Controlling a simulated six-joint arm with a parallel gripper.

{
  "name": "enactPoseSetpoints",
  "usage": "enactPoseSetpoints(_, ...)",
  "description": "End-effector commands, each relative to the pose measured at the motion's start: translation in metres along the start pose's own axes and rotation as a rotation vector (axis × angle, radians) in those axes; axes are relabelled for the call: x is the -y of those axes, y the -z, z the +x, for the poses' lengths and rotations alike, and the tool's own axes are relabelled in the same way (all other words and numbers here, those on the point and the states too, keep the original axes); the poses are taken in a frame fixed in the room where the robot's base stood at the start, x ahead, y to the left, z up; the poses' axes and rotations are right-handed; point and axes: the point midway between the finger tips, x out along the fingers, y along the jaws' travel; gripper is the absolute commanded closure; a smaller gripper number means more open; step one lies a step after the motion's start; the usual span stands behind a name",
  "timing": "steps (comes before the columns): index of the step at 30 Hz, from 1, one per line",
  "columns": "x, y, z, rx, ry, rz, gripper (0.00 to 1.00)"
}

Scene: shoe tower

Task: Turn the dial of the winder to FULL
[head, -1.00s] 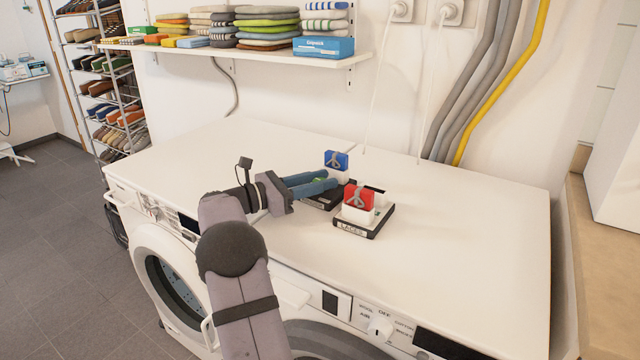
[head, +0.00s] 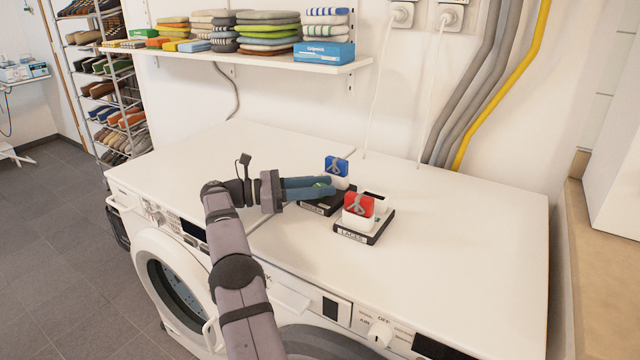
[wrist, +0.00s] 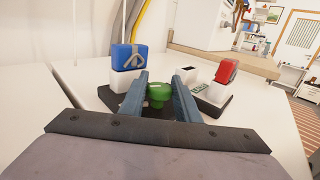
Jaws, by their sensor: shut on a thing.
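A green dial (wrist: 159,93) stands on the winder's black base (wrist: 118,103). In the wrist view my gripper (wrist: 160,88) has one blue-grey finger on each side of the dial and is shut on it. In the head view my gripper (head: 328,187) reaches in from the left, and only a little of the green dial (head: 322,182) shows between the fingers. A white holder (wrist: 124,79) with a blue block (wrist: 128,57) stands at the back of the same base. The dial's markings and pointer are hidden or too small to read.
A second black base (head: 371,237) labelled LACES stands close to the right, with white holders and a red block (head: 358,203). Both bases sit on the white machine top (head: 450,225), which is clear on the right. A wall shelf (head: 215,55) hangs behind.

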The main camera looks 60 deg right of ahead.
Motion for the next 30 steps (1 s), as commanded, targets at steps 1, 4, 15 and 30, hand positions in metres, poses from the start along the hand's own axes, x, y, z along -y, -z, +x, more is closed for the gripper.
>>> enactPoseSetpoints(1, 0.001, -0.003, 0.001, 0.002, 0.007, 0.006, 0.93)
enactPoseSetpoints(4, 0.002, -0.003, 0.001, 0.0, 0.012, 0.006, 0.93)
enactPoseSetpoints(15, 0.003, -0.001, 0.001, -0.002, 0.014, 0.004, 0.53)
enactPoseSetpoints(30, 0.002, -0.018, 0.001, -0.003, 0.011, 0.005, 0.53)
